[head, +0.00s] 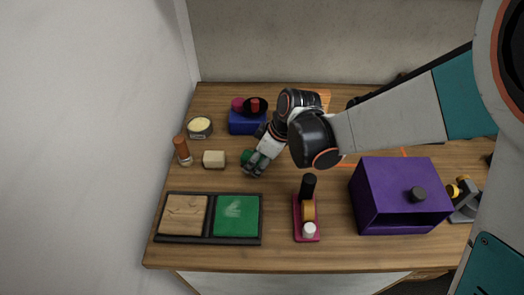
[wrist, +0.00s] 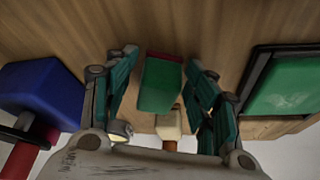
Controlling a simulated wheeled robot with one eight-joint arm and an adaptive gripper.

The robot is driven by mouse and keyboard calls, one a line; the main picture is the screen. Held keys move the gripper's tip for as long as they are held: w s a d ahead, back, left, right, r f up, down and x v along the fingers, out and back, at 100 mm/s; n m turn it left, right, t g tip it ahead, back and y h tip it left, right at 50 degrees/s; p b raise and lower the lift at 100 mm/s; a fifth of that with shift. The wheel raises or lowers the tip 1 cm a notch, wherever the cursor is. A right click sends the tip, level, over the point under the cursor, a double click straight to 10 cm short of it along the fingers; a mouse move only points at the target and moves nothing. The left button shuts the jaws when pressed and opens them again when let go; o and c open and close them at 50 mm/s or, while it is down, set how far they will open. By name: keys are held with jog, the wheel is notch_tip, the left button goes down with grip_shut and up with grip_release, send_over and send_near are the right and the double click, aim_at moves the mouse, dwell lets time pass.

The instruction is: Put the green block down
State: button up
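The green block (wrist: 160,85) shows in the wrist view between the two fingers of my gripper (wrist: 163,60), with a thin red strip along its far edge. A narrow gap shows on each side, so the fingers look open around it rather than pressed on it. In the head view my gripper (head: 252,170) points down and left over the wooden table, and the green block (head: 246,157) shows beside its fingers, partly hidden. Whether its underside touches the table is hard to tell.
A cream block (head: 214,160) lies to the left. A tray (head: 209,218) with wood and green panels is in front. A blue block (head: 246,123) stands behind, a purple box (head: 400,197) to the right, and a pink-based holder (head: 307,230) front right.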

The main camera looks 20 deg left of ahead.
jog(key=p+v, duration=0.7)
jog(key=v, duration=0.5)
jog(key=shift+r+p, duration=0.3)
jog(key=shift+s+a, duration=0.1)
